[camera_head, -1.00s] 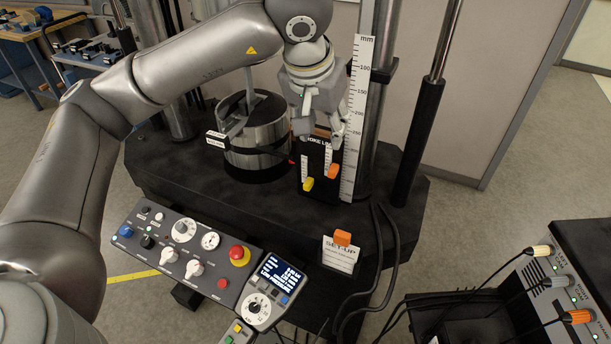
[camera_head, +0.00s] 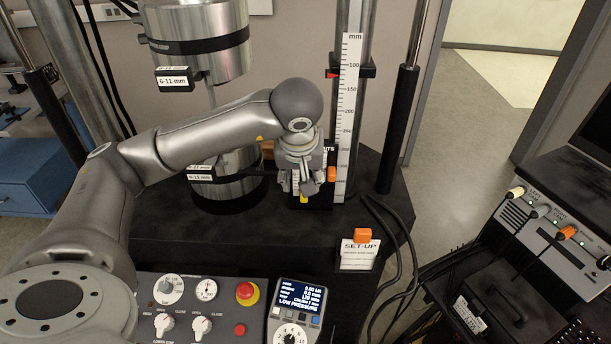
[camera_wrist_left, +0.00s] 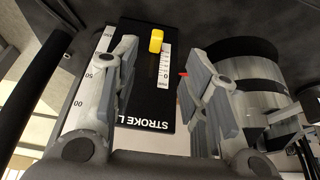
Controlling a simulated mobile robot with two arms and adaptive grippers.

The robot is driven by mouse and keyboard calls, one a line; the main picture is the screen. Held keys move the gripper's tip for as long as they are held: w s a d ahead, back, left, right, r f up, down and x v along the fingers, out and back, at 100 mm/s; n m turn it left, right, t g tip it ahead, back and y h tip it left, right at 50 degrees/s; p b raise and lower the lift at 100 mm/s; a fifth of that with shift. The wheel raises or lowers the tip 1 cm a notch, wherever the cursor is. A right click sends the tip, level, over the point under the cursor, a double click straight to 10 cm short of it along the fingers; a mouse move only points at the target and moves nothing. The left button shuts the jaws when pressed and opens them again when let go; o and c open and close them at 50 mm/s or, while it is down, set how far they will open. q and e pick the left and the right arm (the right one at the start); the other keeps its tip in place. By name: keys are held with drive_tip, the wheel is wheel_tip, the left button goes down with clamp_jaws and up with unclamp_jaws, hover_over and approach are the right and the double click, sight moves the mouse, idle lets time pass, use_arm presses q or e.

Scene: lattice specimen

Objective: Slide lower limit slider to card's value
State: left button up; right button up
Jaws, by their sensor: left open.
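The black stroke limits panel (camera_head: 322,196) stands on the machine base, partly hidden by my left gripper. Its yellow slider (camera_head: 304,198) sits low on the left scale, and its orange slider (camera_head: 331,174) is higher on the right. My left gripper (camera_head: 302,190) is open in front of the panel. In the left wrist view, the yellow slider (camera_wrist_left: 156,40) shows beyond and between the open fingers (camera_wrist_left: 160,62), with no visible contact. The orange slider is not visible there. The white SET-UP card (camera_head: 358,254) hangs under an orange clip; its small text is unreadable.
A tall millimetre ruler (camera_head: 348,120) stands right of the panel, beside dark columns. A steel cylinder (camera_head: 228,180) stands left of the gripper. The control console (camera_head: 215,300) and black cables (camera_head: 395,230) are in front.

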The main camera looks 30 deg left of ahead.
use_arm(q)
drive_tip(key=p+x, duration=0.2)
drive_tip(key=x, duration=0.8)
drive_tip(key=shift+w+d+f+p, duration=0.1)
drive_tip(key=shift+d+f+p, duration=0.05)
drive_tip(key=shift+p, duration=0.25)
drive_tip(key=shift+f, duration=0.1)
drive_tip(key=shift+c, duration=0.6)
clamp_jaws()
use_arm(e)
drive_tip(key=shift+t, duration=0.3)
drive_tip(key=w+r, duration=0.1)
drive_tip(key=w+d+r, duration=0.1)
drive_tip(key=w+r, duration=0.1)
drive_tip(key=shift+d, duration=0.25)
